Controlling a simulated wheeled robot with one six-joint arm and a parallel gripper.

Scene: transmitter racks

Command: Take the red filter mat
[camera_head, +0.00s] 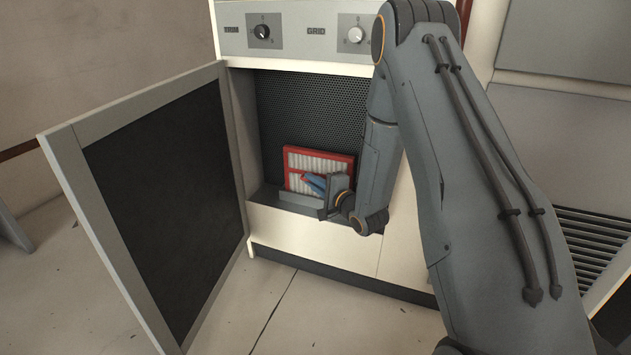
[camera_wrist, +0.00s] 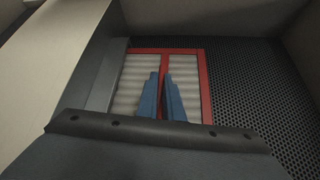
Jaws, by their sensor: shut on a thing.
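The red filter mat (camera_head: 306,160) has a red frame with pale pleated panels. It stands upright in the open compartment of the rack, in a low grey holder at the bottom. My gripper (camera_head: 314,184) reaches in from the right, with its blue fingers at the front of the mat. In the wrist view the fingers (camera_wrist: 162,98) are close together over the red middle bar of the mat (camera_wrist: 205,88), shut on it. The fingers and the holder hide the mat's lower part.
The rack door (camera_head: 158,200) stands open to the left. A panel with knobs (camera_head: 295,30) is above the compartment, and a perforated dark plate (camera_head: 312,108) forms its back. My arm covers the rack's right side. The floor (camera_head: 300,310) in front is clear.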

